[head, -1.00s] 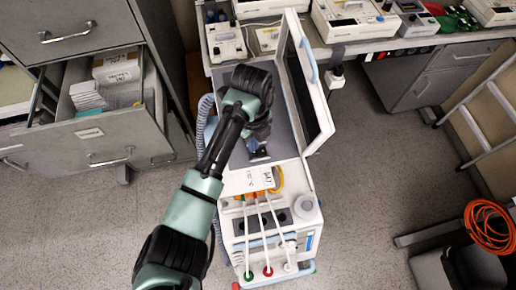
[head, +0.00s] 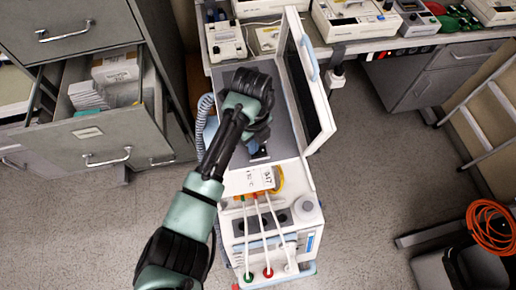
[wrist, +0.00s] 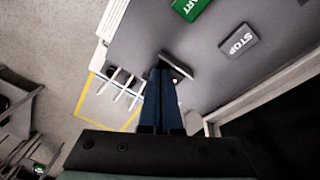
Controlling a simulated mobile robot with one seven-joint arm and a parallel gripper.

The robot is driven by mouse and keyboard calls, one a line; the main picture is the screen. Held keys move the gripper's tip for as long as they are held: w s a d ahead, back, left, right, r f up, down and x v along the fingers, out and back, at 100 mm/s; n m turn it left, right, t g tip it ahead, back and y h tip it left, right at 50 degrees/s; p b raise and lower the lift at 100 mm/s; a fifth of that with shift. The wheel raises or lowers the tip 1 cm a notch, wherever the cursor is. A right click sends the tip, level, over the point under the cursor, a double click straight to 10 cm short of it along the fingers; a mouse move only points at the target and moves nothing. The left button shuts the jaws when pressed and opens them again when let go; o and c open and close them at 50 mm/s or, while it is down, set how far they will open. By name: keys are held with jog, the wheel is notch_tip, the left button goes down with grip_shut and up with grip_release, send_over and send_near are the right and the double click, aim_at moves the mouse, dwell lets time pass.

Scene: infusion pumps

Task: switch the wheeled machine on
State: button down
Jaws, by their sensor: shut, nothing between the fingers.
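The wheeled machine (head: 283,125) stands in the middle of the head view, a white cart with a grey sloping top and a raised screen panel on its right. My gripper (head: 259,153) is over the lower part of that grey top. In the wrist view my gripper (wrist: 161,72) is shut and empty, its dark blue fingers pointing at the panel. A small grey plate-like part (wrist: 177,66) sits at the fingertips; I cannot tell whether they touch it. A green START button (wrist: 190,7) and a grey STOP button (wrist: 238,40) lie beyond the fingertips, apart from them.
White hoses and coloured connectors (head: 267,272) are at the machine's front. An open cabinet drawer (head: 100,130) stands left. A bench (head: 365,42) with several devices runs behind. A ladder (head: 490,105) and orange cable coil (head: 492,226) are at right. Floor right of the machine is clear.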

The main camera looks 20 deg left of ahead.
jog(key=shift+f, duration=0.2)
notch_tip(320, 180, up, 7)
jog(key=p, duration=0.6)
jog(key=shift+p, duration=0.3)
dwell(0.5)
